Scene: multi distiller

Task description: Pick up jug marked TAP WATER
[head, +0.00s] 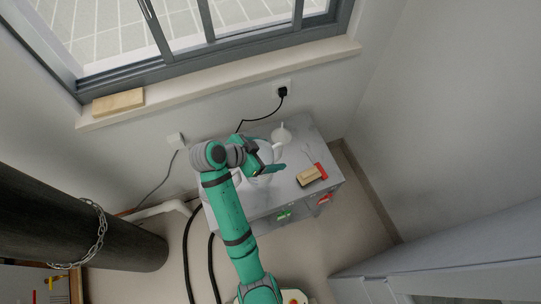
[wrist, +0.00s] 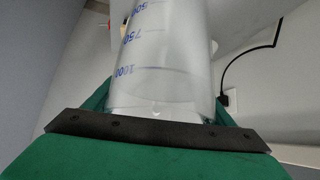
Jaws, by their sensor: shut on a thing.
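A clear jug (wrist: 160,60) with blue volume marks, among them 750 and 1000, fills the middle of the wrist view. No TAP WATER lettering is readable on the side that shows. My gripper (head: 270,171) is over the grey cabinet top in the head view. Its green fingers are shut on the jug, one on each side. In the head view the jug is largely hidden behind my gripper and arm. I cannot tell whether its base touches the cabinet top.
The grey cabinet (head: 322,186) stands against the wall under the window. A white vessel (head: 281,136) stands at its back. A tan block with a red part (head: 310,175) lies at its right. A black cable runs to a wall socket (head: 282,91). A dark column (head: 70,225) stands left.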

